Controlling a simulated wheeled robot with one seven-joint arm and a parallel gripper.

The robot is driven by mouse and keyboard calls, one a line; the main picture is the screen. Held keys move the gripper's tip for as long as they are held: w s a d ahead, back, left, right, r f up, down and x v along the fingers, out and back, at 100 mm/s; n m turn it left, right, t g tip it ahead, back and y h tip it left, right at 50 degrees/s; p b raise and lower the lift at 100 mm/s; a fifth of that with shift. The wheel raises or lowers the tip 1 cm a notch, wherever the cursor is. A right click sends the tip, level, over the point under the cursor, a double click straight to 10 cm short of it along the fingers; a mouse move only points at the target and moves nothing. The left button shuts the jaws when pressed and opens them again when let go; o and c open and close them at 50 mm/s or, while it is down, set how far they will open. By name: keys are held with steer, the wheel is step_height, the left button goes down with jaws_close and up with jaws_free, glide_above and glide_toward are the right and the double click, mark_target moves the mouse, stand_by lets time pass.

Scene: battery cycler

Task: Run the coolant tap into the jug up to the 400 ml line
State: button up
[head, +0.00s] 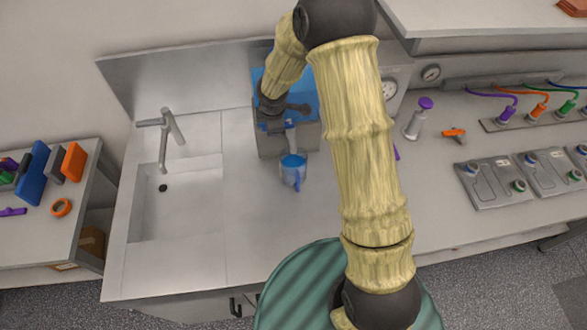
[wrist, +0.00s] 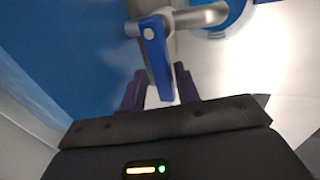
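The coolant unit (head: 272,143) is a blue and grey box on the counter, with a pale tap spout (head: 291,139) at its front. The jug (head: 292,176) stands upright under the spout and shows blue in it; its lines and level are too small to read. My gripper (head: 292,108) is at the unit's front, above the jug. In the wrist view, the tap's blue lever (wrist: 157,58) reaches down between the two dark fingers (wrist: 160,90) of my gripper. The fingers are apart, with a gap beside the lever. Part of the jug's blue round top (wrist: 238,14) shows there too.
A sink (head: 180,205) with its own faucet (head: 168,135) lies left of the unit. A white and purple pump bottle (head: 416,118), an orange item (head: 454,133) and cell holders (head: 490,182) are to the right. The counter in front of the jug is clear.

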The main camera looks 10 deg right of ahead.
steer(key=p+v, duration=0.4)
steer(key=v, duration=0.2)
steer(key=shift+r, duration=0.45)
steer(key=s+d+r+m+b, duration=0.1)
steer(key=s+d+m+b, duration=0.3)
steer(key=s+m, duration=0.5)
steer(key=s+d+r+m+g+b, duration=0.1)
steer(key=s+d+m+b, duration=0.3)
steer(key=s+d+m, duration=0.3)
steer(key=s+m, duration=0.2)
steer(key=s, duration=0.3)
steer(key=shift+o, duration=0.5)
steer(key=shift+d, duration=0.1)
steer(key=shift+w+r, duration=0.1)
